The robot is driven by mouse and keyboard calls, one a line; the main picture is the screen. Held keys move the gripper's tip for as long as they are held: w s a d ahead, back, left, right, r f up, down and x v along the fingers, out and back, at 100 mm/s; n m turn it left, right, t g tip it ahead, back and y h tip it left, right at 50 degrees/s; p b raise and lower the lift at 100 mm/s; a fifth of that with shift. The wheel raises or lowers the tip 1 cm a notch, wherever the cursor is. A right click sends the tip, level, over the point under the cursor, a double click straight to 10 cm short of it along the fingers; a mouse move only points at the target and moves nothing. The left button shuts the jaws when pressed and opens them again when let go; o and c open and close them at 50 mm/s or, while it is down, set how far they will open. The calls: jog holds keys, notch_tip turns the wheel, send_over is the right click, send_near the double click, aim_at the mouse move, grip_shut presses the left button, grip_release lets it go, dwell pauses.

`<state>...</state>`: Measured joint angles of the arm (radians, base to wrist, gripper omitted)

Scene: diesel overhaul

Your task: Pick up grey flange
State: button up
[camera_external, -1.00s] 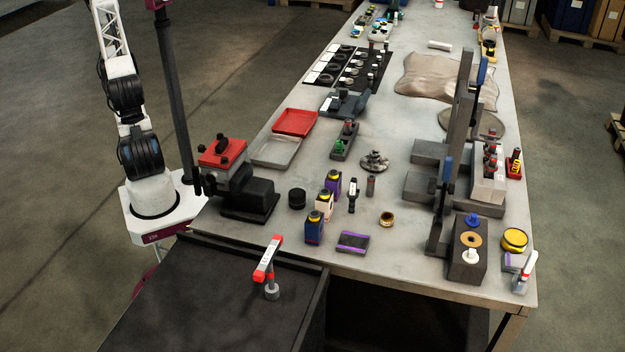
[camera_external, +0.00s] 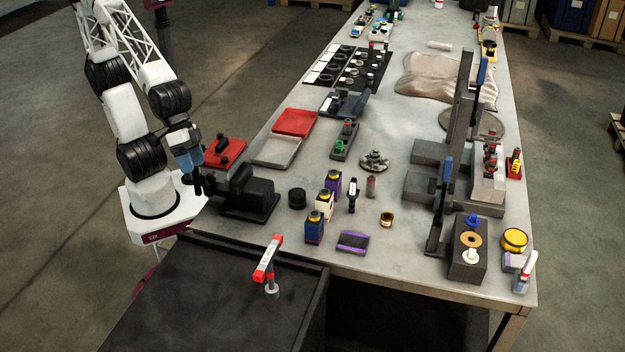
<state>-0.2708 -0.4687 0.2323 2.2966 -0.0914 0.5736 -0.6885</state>
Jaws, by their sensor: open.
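The grey flange (camera_external: 374,161) looks like the small round stepped part with knobs on top, lying flat in the middle of the bench. It stands apart from its neighbours and nothing covers it. My gripper (camera_external: 204,187) hangs low at the left edge of the bench, pointing down beside the black vise-like block. It is open and holds nothing that I can see. It is well to the left of the flange and apart from it. The fingertips are small and dark against the vise.
The black vise (camera_external: 250,192), red fixture (camera_external: 224,150), red tray (camera_external: 295,122) and grey tray (camera_external: 276,151) line the left side. Small bottles (camera_external: 314,228) stand in front of the flange. A tall dark upright (camera_external: 447,190) rises on the right. Bench around the flange is fairly clear.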

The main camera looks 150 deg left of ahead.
jog(key=w+a+f+n+t+y, duration=0.1)
jog(key=w+a+n+y, duration=0.15)
jog(key=a+n, duration=0.6)
jog(key=w+a+f+n+y, duration=0.15)
jog(key=w+a+n, duration=0.25)
jog(key=a, duration=1)
jog(key=w+a+f+n+t+y, duration=0.1)
jog(key=w+a+n+y, duration=0.15)
jog(key=a+n, duration=0.65)
jog(key=n+g+y, duration=0.3)
jog(key=n+y, duration=0.2)
jog(key=n, duration=1.2)
send_over(362, 162)
jog(key=s+d, duration=0.1)
jog(key=d, duration=0.1)
jog(key=f, duration=1.7)
jog(key=shift+d+f, duration=0.15)
jog(key=shift+d, duration=0.05)
jog(key=shift+a, duration=0.1)
jog(key=shift+x, duration=1.25)
